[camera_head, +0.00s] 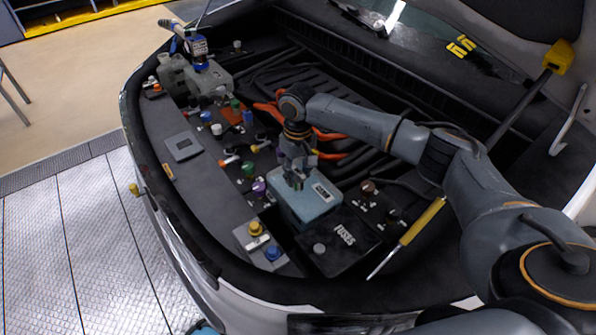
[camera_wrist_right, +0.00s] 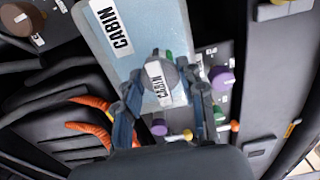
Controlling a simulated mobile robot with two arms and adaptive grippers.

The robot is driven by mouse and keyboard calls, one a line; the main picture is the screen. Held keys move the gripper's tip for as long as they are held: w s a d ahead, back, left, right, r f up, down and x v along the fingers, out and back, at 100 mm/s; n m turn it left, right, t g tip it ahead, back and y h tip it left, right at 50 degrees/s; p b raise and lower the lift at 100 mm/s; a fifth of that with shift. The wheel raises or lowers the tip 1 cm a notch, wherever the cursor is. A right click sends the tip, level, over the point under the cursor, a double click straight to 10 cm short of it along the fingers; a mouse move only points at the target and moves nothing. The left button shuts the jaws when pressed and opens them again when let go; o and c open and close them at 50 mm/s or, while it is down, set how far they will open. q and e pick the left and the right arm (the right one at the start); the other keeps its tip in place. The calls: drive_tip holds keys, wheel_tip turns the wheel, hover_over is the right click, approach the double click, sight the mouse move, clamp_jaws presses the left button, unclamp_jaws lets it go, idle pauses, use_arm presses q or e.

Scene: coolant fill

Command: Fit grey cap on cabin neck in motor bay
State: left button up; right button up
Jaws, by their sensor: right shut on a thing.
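The cabin tank (camera_head: 312,207) is a pale blue-grey box with a white label in the motor bay. Its top also shows in the wrist view (camera_wrist_right: 103,57), with a "CABIN" label. My right gripper (camera_head: 295,178) points down over this tank. In the wrist view its fingers (camera_wrist_right: 163,84) are shut on the grey cap (camera_wrist_right: 168,72), which has a white "CABIN" tag. The cap is in line with the tank's top; its underside and the neck are hidden, so I cannot tell whether it is seated. My left gripper is not in view.
A black fuse box (camera_head: 338,240) stands close in front of the tank. A purple cap (camera_head: 259,187) and a green cap (camera_head: 248,170) are to its left. Orange hoses (camera_head: 330,135) run behind it. A yellow-handled screwdriver (camera_head: 422,221) lies to the right. A prop rod (camera_head: 517,108) rises at right.

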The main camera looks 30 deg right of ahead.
drive_tip(key=shift+f, duration=0.1)
idle(0.8)
drive_tip(key=shift+p, duration=0.3)
drive_tip(key=shift+s+m+p, duration=0.1)
drive_tip(key=shift+m+p, duration=0.3)
drive_tip(key=shift+p, duration=0.25)
drive_tip(key=shift+m+p, duration=1)
drive_tip(key=shift+p, duration=0.5)
drive_tip(key=shift+p, duration=0.3)
drive_tip(key=shift+m+p, duration=1.7)
drive_tip(key=shift+p, duration=0.3)
